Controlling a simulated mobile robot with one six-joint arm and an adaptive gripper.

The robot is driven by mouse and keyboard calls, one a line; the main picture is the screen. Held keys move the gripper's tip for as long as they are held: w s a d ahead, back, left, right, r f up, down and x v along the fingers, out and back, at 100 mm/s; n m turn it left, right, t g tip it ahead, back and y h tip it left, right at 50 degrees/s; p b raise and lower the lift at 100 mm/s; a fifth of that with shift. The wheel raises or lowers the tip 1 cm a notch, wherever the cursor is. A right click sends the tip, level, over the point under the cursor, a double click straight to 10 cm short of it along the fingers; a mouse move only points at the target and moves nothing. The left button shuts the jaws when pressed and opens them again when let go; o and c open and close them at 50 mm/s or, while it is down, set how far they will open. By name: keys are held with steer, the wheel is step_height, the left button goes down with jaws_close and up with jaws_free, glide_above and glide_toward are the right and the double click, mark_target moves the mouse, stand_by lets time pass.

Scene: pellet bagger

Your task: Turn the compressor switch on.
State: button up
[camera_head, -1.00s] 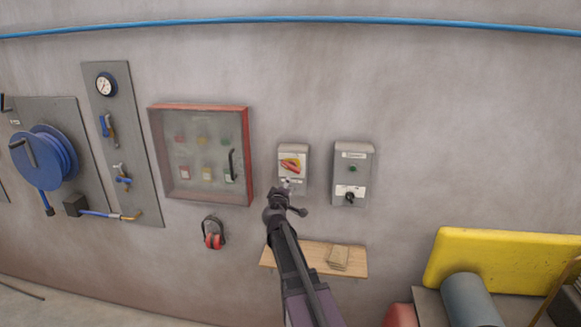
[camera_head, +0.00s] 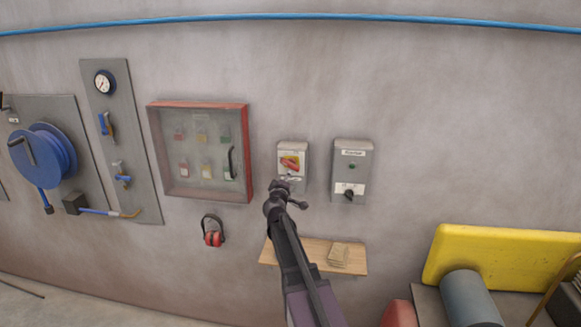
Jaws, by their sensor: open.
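Two grey switch boxes hang side by side on the wall. The left box (camera_head: 292,148) has a red rotary handle (camera_head: 290,162) on a yellow plate. The right box (camera_head: 352,148) has a small green lamp or button (camera_head: 352,167) and a black knob (camera_head: 348,193) on a white plate. Their labels are too small to read, so I cannot tell for certain which is the compressor switch. My gripper (camera_head: 286,183) is open and empty, just below the red handle and over the left box's lower part. Its fingertips are small and partly hidden; contact cannot be told.
A wooden shelf (camera_head: 300,254) with a beige stack (camera_head: 339,254) is below the boxes, partly behind my arm. A red-framed cabinet (camera_head: 200,104) is left, with red ear defenders (camera_head: 213,231) beneath. A yellow panel (camera_head: 500,250) stands lower right. Wall right of the boxes is clear.

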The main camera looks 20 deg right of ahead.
mark_target(290, 166)
steer(key=x, duration=1.1)
steer(key=c, duration=0.8)
